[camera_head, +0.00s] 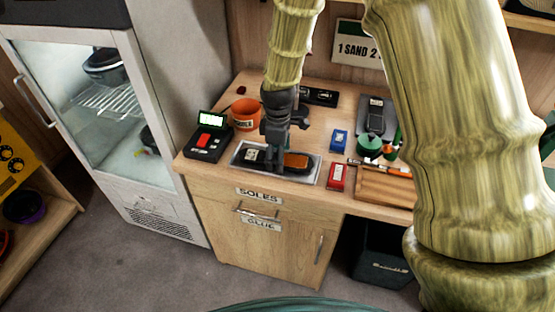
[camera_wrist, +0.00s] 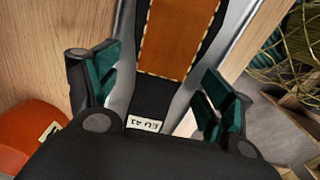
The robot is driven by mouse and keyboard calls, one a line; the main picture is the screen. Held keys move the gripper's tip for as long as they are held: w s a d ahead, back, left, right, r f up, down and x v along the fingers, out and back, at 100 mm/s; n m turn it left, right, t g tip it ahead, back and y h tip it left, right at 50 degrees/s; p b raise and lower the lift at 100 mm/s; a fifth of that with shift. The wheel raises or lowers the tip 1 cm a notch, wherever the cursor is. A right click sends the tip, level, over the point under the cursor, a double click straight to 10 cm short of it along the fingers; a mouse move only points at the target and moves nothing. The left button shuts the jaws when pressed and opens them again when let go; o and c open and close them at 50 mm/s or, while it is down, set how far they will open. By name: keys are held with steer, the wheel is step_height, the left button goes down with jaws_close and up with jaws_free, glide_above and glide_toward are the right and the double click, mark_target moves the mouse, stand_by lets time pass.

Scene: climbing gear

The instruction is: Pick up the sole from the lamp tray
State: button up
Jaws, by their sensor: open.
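The sole (camera_head: 297,160) lies in the shallow grey lamp tray (camera_head: 308,177) near the front of the wooden bench. It is black with an orange-brown section and a pale size label. In the wrist view the sole (camera_wrist: 176,42) runs up between the fingers, its "EU 41" label close to the palm; the tray's metal shows on both sides. My gripper (camera_head: 275,165) is above the tray, pointing down, and hides the sole's middle. In the wrist view my gripper (camera_wrist: 160,85) is open, with a green-padded finger on each side of the sole, apparently clear of it.
A black device with a lit screen (camera_head: 208,138) and an orange pot (camera_head: 246,114) stand left of the tray. A blue box (camera_head: 339,140), a red box (camera_head: 337,177) and a wooden tray (camera_head: 383,187) are to the right. A glass-door cabinet (camera_head: 98,105) stands left of the bench.

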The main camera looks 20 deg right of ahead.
steer(key=c, duration=1.2)
steer(key=shift+c, duration=0.2)
